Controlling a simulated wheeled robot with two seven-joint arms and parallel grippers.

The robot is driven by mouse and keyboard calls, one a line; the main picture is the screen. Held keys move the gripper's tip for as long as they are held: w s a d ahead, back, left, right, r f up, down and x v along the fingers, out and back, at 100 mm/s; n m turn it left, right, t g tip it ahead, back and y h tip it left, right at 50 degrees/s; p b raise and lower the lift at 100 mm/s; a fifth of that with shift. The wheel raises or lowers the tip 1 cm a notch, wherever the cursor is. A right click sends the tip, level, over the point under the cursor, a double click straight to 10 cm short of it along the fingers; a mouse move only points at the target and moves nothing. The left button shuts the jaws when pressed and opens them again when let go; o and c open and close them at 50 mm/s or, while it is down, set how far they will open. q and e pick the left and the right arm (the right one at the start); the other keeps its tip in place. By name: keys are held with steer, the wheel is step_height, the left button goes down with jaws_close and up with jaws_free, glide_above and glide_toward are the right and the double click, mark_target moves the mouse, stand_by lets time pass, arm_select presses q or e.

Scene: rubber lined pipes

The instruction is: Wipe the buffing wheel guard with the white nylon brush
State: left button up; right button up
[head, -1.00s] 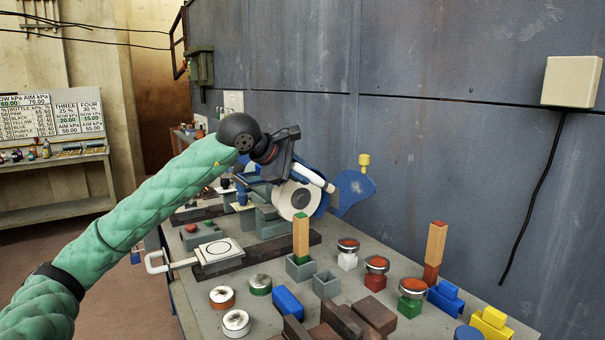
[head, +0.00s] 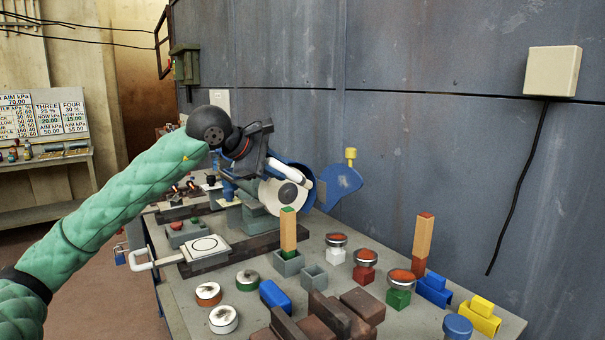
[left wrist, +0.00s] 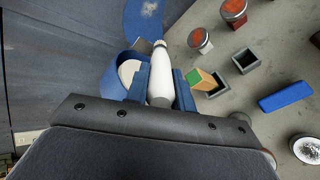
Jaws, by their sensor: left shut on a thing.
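My left gripper (head: 279,167) is shut on the white nylon brush (head: 292,171), in front of the buffing machine. In the left wrist view the smooth white brush (left wrist: 160,75) sits between the two blue fingers, its narrow end pointing away from the gripper. The buffing wheel guard (head: 343,182) is a blue plate right of the pale wheel (head: 284,194). In the left wrist view the guard (left wrist: 143,20) bears a whitish smudge. The brush end appears close to the guard's lower edge there; I cannot tell whether they touch. My right gripper is not in view.
A wooden post (head: 288,230) with a green top stands in front of the wheel. Red-topped tins, a second post (head: 422,240) and coloured blocks cover the right and front of the bench. A white-handled plate (head: 205,246) lies at the left. The grey wall is behind.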

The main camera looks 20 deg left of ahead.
arm_select(q)
steer(key=shift+w+d+r+p, duration=0.1)
steer(key=shift+w+d+p, duration=0.25)
steer(key=shift+w, duration=0.25)
steer(key=shift+w+d+r+p, duration=0.1)
steer(key=shift+w+d+p, duration=0.25)
steer(key=shift+w, duration=0.25)
steer(key=shift+w+d+f+p, duration=0.1)
steer(key=shift+w+d+p, duration=0.2)
steer(key=shift+w, duration=0.45)
steer(key=shift+w+d+p, duration=0.15)
steer(key=shift+w+d, duration=0.2)
steer(key=shift+w, duration=0.35)
steer(key=shift+w+d+f+p, duration=0.1)
steer(key=shift+w+d+p, duration=0.2)
steer(key=shift+w, duration=0.45)
steer(key=shift+w+d, duration=0.3)
steer(key=shift+w, duration=0.4)
